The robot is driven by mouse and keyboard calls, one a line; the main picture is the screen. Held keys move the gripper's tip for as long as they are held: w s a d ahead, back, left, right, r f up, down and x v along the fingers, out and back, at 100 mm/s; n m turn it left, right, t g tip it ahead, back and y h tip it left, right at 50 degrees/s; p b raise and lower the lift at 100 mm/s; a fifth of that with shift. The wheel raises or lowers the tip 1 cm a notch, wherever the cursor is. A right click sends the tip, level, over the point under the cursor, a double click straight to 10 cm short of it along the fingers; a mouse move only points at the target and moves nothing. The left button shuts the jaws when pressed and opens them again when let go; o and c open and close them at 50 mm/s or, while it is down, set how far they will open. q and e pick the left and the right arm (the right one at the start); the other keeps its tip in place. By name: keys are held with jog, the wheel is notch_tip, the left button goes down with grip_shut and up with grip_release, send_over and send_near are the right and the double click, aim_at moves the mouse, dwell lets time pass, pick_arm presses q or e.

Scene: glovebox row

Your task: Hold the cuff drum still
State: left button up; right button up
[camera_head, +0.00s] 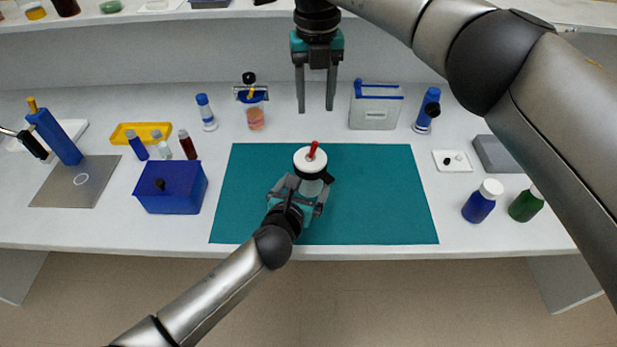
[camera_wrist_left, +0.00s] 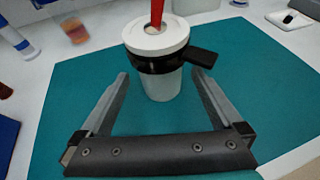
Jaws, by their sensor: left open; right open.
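The cuff drum, a pale cylinder with a white lid (camera_head: 309,158), a black band and a red peg on top, stands upright on the teal mat (camera_head: 380,200). It also shows in the left wrist view (camera_wrist_left: 160,85), with a black tab sticking out to the right. My left gripper (camera_head: 304,188) is open at the drum's near side. Its fingertips (camera_wrist_left: 161,76) lie left and right of the drum, with gaps showing. My right gripper (camera_head: 316,102) is open and empty, pointing down behind the mat. The drum's lower near side is partly hidden by my left gripper in the head view.
A blue box (camera_head: 171,187) stands left of the mat. Blue (camera_head: 482,201) and green (camera_head: 525,205) bottles stand right. The mat around the drum is clear.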

aim_at(306, 182)
pick_arm(q)
jog(key=shift+x, duration=1.55)
jog(key=c, duration=1.4)
jog(key=shift+f, duration=0.1)
